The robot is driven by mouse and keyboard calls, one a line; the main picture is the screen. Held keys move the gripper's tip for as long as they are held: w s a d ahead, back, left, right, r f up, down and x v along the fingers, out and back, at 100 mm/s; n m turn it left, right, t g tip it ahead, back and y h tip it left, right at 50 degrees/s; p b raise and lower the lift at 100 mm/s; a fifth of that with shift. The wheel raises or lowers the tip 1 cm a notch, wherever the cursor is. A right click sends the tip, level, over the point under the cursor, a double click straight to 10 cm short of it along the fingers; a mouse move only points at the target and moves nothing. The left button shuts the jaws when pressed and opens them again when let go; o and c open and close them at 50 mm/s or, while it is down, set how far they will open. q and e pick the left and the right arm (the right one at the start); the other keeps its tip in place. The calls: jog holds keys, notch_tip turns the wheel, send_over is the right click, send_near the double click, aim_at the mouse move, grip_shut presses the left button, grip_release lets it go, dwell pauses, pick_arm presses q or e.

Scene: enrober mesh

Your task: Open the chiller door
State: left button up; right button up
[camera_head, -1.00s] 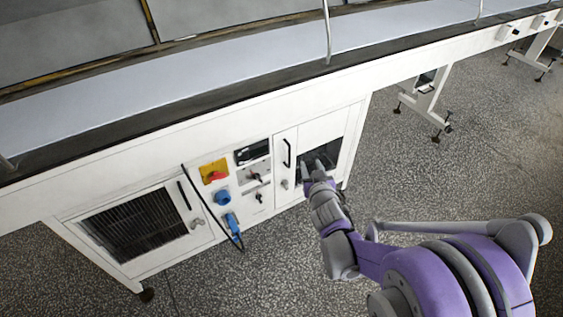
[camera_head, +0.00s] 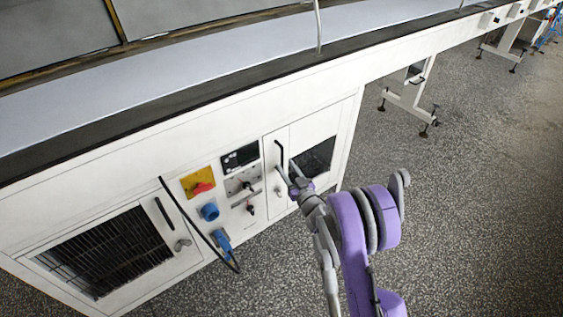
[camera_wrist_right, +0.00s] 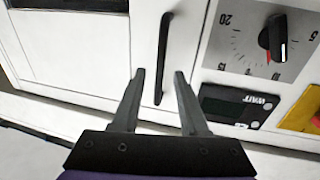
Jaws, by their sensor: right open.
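A white cabinet door (camera_head: 315,128) with a dark window, the apparent chiller door, is closed at the right end of the white machine. Its black upright bar handle (camera_head: 279,152) is on the door's left side in the head view. My right gripper (camera_head: 284,174) is at the lower part of this handle. In the right wrist view the handle (camera_wrist_right: 165,40) lies between the two open fingers of the gripper (camera_wrist_right: 160,73), with its end reaching between the tips. The fingers are apart from it, and contact cannot be seen. My left gripper is not in view.
A second door with a dark grille (camera_head: 105,250) is on the left, also closed. Between the doors are a yellow-red switch (camera_head: 199,184), a blue socket (camera_head: 209,211) and a hanging blue plug (camera_head: 222,240) with black cable. Speckled floor (camera_head: 460,200) is open to the right.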

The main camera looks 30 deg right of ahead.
aim_at(282, 160)
jog(key=shift+w+d, duration=0.15)
jog(key=shift+w, duration=0.9)
jog(key=shift+w+d, duration=0.1)
jog(key=shift+w, duration=0.95)
grip_shut()
